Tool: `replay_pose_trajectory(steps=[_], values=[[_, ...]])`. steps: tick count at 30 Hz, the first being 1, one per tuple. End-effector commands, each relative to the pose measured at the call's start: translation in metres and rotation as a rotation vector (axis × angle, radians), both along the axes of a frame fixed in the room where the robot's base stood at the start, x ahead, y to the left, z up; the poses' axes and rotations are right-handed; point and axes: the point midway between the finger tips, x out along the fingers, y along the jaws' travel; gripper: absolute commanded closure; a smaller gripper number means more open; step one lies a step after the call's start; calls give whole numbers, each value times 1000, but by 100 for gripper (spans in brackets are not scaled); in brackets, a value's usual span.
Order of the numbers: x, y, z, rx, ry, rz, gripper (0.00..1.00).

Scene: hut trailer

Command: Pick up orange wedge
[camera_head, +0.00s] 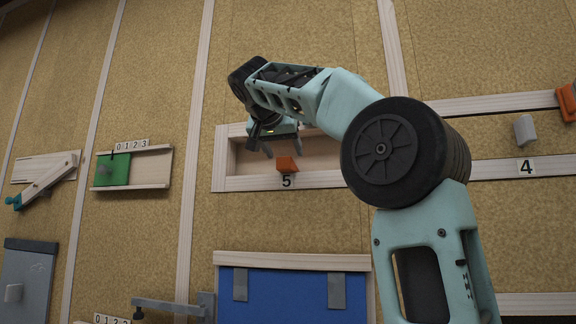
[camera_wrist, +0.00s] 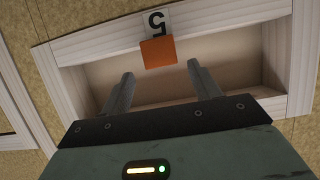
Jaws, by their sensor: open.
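The orange wedge (camera_head: 287,165) sits in the front part of a shallow wooden-framed recess on the wall, just above the label "5". In the wrist view the orange wedge (camera_wrist: 158,52) shows as a small orange block beside the upside-down "5" label. My gripper (camera_head: 268,150) is at the recess, close to the wedge and slightly to its left in the head view. In the wrist view my gripper (camera_wrist: 160,75) has its two fingers spread apart, with the wedge beyond the tips and between their lines. Nothing is held. Whether a finger touches the wedge cannot be told.
The recess frame (camera_head: 240,183) has pale wooden rails around it. To the left is a green slider (camera_head: 113,170) in a wooden frame. Below is a blue panel (camera_head: 285,295) with grey hinges. At right is a grey knob (camera_head: 525,129) above label "4".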

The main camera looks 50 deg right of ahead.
Motion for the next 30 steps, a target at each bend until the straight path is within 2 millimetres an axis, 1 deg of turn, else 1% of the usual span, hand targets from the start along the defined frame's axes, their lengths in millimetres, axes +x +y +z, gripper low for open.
replay_pose_trajectory(steps=[5,12,15,23,24,26,27,28,29,30], values=[[4,-9,-3,0,2,0,38],[18,-35,-17,0,3,-1,38],[21,-43,-22,2,1,-1,38],[23,-45,-25,1,-2,1,38],[23,-45,-25,0,-1,1,44],[23,-45,-25,0,-1,1,60],[23,-45,-25,0,0,1,72],[23,-45,-25,0,0,1,80],[23,-45,-25,0,0,1,86],[23,-45,-25,0,0,1,86]])
